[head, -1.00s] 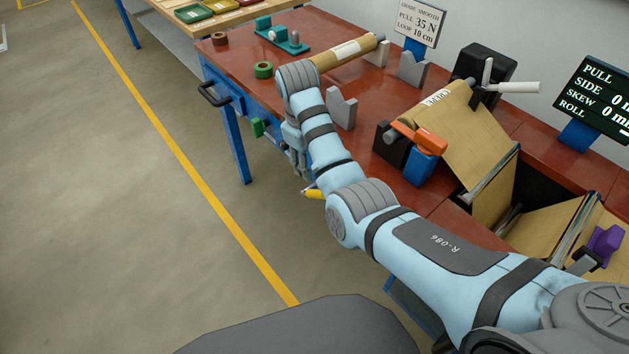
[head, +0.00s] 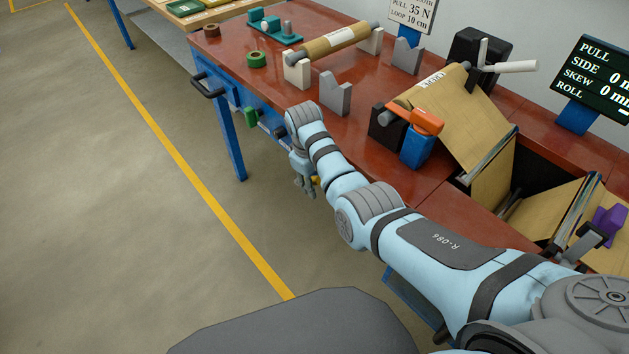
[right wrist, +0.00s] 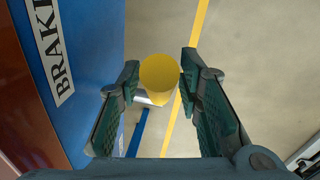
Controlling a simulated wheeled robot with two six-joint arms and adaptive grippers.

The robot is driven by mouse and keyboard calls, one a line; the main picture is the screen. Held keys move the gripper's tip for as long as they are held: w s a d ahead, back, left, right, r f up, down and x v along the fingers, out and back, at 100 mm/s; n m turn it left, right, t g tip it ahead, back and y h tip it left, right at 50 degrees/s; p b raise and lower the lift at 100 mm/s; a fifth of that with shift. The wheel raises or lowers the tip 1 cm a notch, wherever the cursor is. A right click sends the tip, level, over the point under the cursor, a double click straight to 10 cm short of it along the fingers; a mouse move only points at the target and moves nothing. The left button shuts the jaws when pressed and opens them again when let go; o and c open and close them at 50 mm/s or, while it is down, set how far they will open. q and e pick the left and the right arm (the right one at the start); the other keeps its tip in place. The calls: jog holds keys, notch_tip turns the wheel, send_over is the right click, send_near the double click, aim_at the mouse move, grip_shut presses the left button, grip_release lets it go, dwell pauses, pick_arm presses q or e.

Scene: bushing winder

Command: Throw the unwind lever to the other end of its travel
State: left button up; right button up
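A lever with a round yellow knob (right wrist: 160,73) stands off the bench's blue front panel, beside a white label (right wrist: 48,45) that reads "BRAK" before it is cut off. No label in view names an unwind lever. My right gripper (head: 307,186) is low in front of the bench in the head view. Its fingers are open, one on each side of the knob in the right wrist view; I cannot tell whether they touch it. In the head view only a sliver of the yellow knob (head: 316,180) shows past the gripper. My left gripper is not in view.
The red bench top (head: 385,190) holds grey roll stands (head: 335,95), an orange-handled part (head: 415,118) on a blue block, a crepe paper roll (head: 440,85) and a white crank handle (head: 510,67). A green handle (head: 251,117) is on the bench front. Floor (head: 110,230) beside it is clear.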

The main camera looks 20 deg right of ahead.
grip_shut()
jog(key=t+p, duration=0.1)
jog(key=p, duration=0.3)
jog(key=s+t+p, duration=0.1)
jog(key=p, duration=0.2)
jog(key=shift+s+d+f+y+p, duration=0.15)
jog(key=shift+s+d+y+p, duration=0.1)
jog(key=shift+y+p, duration=0.15)
jog(key=f+t, duration=0.1)
jog(key=f+t+p, duration=0.1)
jog(key=f+t+y, duration=0.1)
jog(key=shift+s+d+f+m, duration=0.2)
jog(key=shift+s+f+m, duration=0.05)
jog(key=shift+f+m, duration=0.1)
jog(key=shift+o, duration=1.9)
grip_release()
